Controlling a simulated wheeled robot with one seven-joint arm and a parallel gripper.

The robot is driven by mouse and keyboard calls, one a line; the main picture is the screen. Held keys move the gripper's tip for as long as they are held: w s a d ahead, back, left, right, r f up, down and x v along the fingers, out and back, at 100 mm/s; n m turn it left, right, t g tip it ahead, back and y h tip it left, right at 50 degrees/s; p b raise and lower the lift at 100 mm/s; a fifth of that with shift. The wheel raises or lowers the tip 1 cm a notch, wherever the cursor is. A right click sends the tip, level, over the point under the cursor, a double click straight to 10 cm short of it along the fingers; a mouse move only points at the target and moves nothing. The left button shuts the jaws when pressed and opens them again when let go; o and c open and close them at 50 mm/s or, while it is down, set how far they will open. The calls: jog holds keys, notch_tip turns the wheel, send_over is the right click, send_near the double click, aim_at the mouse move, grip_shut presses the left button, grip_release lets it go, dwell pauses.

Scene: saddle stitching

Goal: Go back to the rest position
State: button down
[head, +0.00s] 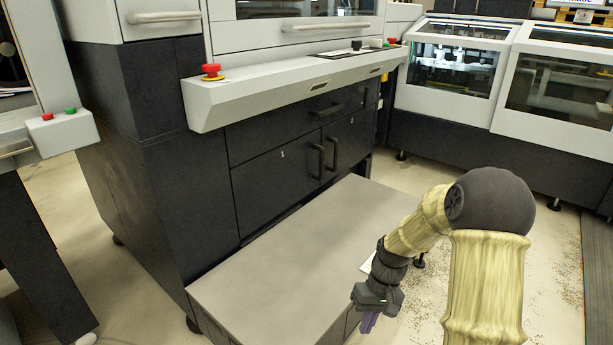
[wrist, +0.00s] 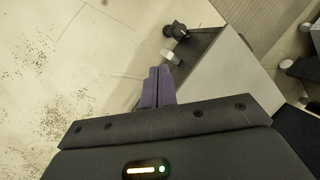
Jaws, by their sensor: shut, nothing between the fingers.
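My gripper (head: 369,320) hangs at the end of my bent arm in the head view, pointing down beside the right edge of a low grey-topped block (head: 290,255). In the wrist view the two purple fingers of my gripper (wrist: 158,75) lie together, shut, with nothing between them. Beyond the fingertips the wrist view shows the pale floor (wrist: 80,70) and a side of the low block with a dark foot near it. My gripper holds nothing.
A large grey and white machine (head: 265,110) with a red emergency button (head: 211,72) stands behind the low block. More machines with windows (head: 455,70) stand at the back right. The block's top is mostly bare. Speckled open floor (head: 560,260) lies on the right.

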jog(key=s+r+m+t+h+p, duration=0.1)
jog(key=s+r+t+p, duration=0.2)
jog(key=s+r, duration=0.45)
jog(key=s+r+m+t+h+p, duration=0.15)
jog(key=s+r+p, duration=0.25)
jog(key=r, duration=0.6)
notch_tip(320, 180, up, 38)
jog(key=p, duration=3.7)
jog(key=shift+d+f+t, duration=0.2)
jog(key=shift+d+t, duration=0.15)
jog(key=shift+d, duration=0.1)
jog(key=shift+w, duration=0.1)
